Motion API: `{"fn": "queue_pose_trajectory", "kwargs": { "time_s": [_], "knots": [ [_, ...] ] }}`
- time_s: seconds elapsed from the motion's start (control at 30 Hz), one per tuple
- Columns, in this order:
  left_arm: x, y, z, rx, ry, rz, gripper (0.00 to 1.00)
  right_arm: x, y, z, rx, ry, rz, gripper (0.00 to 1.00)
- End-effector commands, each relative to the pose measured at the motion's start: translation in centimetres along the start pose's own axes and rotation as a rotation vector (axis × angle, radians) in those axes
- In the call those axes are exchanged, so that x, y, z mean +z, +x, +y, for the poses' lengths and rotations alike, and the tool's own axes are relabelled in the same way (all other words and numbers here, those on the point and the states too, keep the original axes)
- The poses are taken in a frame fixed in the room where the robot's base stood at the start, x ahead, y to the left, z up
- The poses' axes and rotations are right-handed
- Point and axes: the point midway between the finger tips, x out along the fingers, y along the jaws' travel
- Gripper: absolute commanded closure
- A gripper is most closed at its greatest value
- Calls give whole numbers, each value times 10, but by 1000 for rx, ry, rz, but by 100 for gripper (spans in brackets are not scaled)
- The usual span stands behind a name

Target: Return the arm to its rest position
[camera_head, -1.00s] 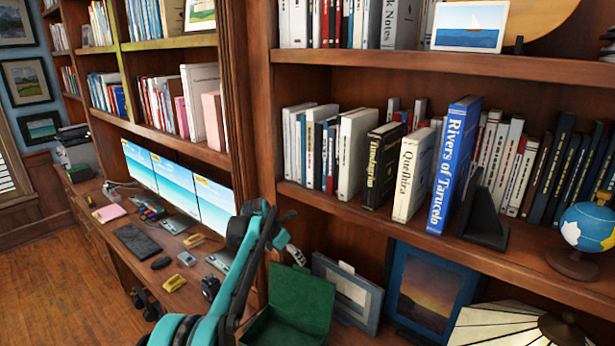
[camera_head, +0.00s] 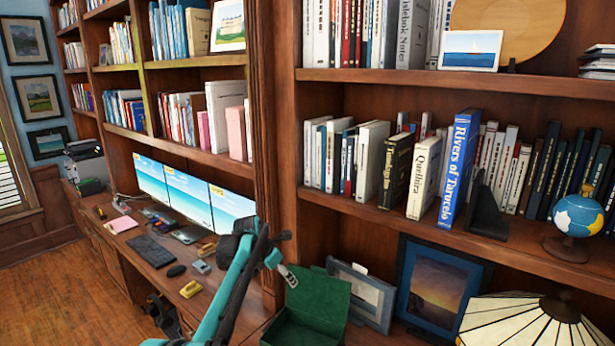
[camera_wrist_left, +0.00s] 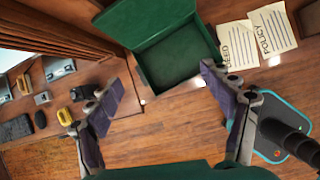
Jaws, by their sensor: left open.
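My left arm comes in from the bottom of the head view, teal and dark. Its gripper (camera_head: 281,264) is in front of the bookcase, near the open green box (camera_head: 322,291), and looks small and partly edge-on there. In the left wrist view the two fingers are spread wide (camera_wrist_left: 162,80) with nothing between them. The open green box also shows beyond the fingertips in that view (camera_wrist_left: 138,24), and its inside looks empty. My right gripper is in neither view.
A bookcase holds upright books, including a blue one (camera_head: 459,168), a black bookend (camera_head: 487,212) and a globe (camera_head: 579,217). Framed pictures (camera_head: 438,287) and a lampshade (camera_head: 527,325) stand below. A desk with monitors (camera_head: 188,192) is at left. Wood floor (camera_head: 50,290) is open at lower left.

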Motion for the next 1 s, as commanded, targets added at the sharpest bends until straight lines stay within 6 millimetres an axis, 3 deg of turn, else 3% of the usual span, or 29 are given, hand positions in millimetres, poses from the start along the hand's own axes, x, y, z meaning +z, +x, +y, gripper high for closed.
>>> {"fn": "queue_pose_trajectory", "kwargs": {
  "time_s": [0.27,0.47,0.73,1.0],
  "knots": [
    [-21,-31,-15,32,223,9,19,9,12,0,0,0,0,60],
    [-52,-63,-38,68,490,29,19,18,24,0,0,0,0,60],
    [-142,-111,-103,132,1077,106,19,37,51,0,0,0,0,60],
    [-258,-119,-180,159,1690,232,19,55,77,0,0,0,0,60]
  ]
}}
